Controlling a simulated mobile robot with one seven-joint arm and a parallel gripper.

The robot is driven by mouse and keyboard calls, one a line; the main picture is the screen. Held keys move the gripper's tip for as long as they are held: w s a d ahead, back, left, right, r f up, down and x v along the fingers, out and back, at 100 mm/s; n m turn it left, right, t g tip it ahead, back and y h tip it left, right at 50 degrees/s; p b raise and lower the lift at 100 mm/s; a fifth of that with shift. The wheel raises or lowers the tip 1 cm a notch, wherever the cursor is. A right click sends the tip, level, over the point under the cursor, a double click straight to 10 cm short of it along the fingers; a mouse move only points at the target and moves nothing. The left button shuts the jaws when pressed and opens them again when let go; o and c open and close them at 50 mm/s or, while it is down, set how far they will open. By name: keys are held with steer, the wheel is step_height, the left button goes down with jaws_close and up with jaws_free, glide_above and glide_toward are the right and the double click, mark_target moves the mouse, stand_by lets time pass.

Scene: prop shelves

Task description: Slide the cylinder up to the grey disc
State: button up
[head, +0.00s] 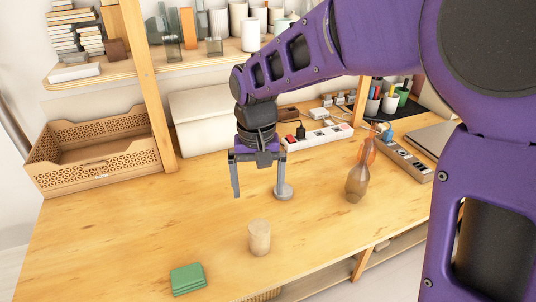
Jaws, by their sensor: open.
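The cylinder (259,237) is pale beige and stands upright on the wooden table, nearer the front than my gripper. The grey disc (284,193) is on the table behind and to the right of the cylinder, with a clear gap between them. My gripper (259,190) points down with its fingers spread and nothing between them. Its right finger overlaps the disc in the picture; I cannot tell whether it touches. The left finger is over bare wood, and its height above the table is unclear.
A brown glass vase (357,184) stands to the right of the disc. A green stack (188,279) lies at the front left. A wooden crate (95,160) and power strips (318,138) sit farther back. The table's left middle is clear.

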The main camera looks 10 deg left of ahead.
mark_target(260, 237)
steer(key=shift+s+d, duration=0.1)
steer(key=shift+s, duration=0.25)
step_height(260, 237, down, 18)
steer(key=b, duration=0.3)
steer(key=shift+w+r, duration=0.1)
steer(key=shift+r, duration=0.15)
jaws_close()
stand_by(0.6)
